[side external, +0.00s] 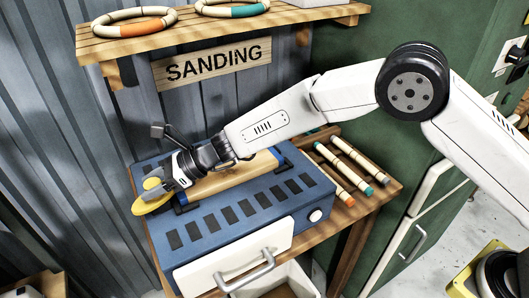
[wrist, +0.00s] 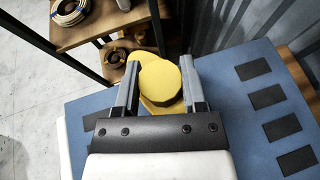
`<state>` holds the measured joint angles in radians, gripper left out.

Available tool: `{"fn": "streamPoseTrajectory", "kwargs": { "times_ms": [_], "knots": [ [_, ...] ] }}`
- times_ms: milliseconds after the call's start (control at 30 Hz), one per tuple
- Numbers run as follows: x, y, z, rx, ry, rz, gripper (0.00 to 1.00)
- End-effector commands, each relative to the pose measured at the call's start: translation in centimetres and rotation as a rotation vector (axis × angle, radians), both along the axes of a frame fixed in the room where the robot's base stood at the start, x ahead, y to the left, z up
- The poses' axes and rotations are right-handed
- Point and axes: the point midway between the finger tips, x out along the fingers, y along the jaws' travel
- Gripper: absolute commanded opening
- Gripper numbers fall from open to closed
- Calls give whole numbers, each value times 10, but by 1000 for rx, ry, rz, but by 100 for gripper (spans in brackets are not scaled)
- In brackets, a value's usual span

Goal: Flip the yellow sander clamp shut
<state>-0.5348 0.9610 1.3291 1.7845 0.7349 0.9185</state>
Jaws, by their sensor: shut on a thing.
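The yellow sander clamp (side external: 150,204) is at the left end of the blue sander (side external: 240,237) in the side view. It has a round yellow knob and a flat yellow part that hangs out past the sander's left edge. My gripper (side external: 166,184) is shut on the clamp. In the wrist view the clamp's round knob (wrist: 172,84) sits between the two grey fingers of my gripper (wrist: 160,68). A tan wooden bar (side external: 236,177) lies along the sander's top, partly hidden under my wrist. Whether the clamp is latched cannot be told.
Several rattan poles (side external: 348,163) with coloured bands lie on the wooden bench right of the sander. A shelf (side external: 200,38) with rattan rings hangs above. A grey corrugated wall (side external: 75,130) stands close behind. A white drawer (side external: 235,260) is at the sander's front.

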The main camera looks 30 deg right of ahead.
Motion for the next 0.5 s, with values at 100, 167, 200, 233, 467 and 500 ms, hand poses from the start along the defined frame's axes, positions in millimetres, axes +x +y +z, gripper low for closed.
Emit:
{"fn": "streamPoseTrajectory", "kwargs": {
  "times_ms": [100, 167, 200, 233, 467, 500],
  "knots": [
    [0, 0, 0, 0, 0, -5, 0],
    [0, 0, 0, 1, -1, -14, 0],
    [0, 0, 0, 1, -1, -22, 0],
    [0, 1, 0, 2, -2, -30, 0],
    [0, 1, 1, 4, -1, -116, 0],
    [0, 1, 1, 4, -2, -131, 0]
  ]
}}
